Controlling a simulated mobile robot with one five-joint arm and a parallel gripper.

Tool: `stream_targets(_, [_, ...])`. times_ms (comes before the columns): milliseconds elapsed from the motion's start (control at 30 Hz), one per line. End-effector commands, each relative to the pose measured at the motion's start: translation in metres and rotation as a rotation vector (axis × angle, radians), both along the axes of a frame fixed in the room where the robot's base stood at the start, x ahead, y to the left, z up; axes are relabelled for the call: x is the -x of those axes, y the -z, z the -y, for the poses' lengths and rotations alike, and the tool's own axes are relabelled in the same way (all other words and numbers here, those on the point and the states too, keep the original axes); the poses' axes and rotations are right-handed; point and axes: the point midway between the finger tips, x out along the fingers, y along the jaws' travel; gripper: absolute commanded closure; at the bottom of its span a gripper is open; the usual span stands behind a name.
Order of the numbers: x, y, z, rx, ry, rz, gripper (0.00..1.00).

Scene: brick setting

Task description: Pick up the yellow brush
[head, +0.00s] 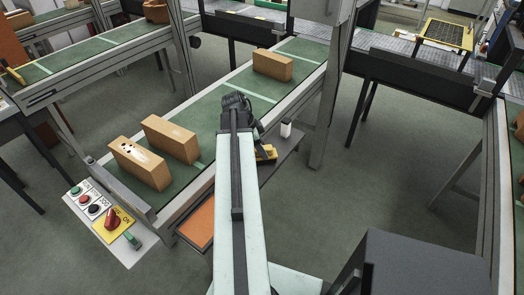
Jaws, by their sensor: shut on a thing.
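The yellow brush (269,153) shows as a small yellow and dark shape beside the far end of my arm, at a narrow grey shelf along the conveyor's side. My arm hides part of it. My gripper (261,148) is at the brush and shut on it. The fingers are small and dark here, so their exact hold is hard to see. I cannot tell whether the brush touches the shelf.
A green conveyor (205,120) carries several brown bricks (272,65). A small white and black item (286,128) stands on the shelf (281,150). An orange panel (198,225) and a control panel with buttons (105,222) are at lower left.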

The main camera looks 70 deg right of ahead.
Motion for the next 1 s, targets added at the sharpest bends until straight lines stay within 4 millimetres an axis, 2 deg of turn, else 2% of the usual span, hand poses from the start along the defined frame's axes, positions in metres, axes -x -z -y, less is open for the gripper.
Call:
stream_targets(33, [0.0,-0.012,0.0,0.0,0.0,0.0,1.0])
stream_targets(400, [0.001,-0.087,0.0,0.0,0.001,0.0,1.0])
stream_targets(533, [0.001,-0.097,0.0,0.0,0.001,0.0,1.0])
stream_targets(767, [0.001,-0.094,0.0,0.0,0.002,0.0,1.0])
stream_targets(800, [0.001,-0.094,0.0,0.0,0.002,0.0,0.54])
stream_targets(900, [0.001,-0.094,0.0,0.0,0.002,0.0,0.82])
stream_targets(1000, [0.001,-0.094,0.0,0.0,0.002,0.0,0.84])
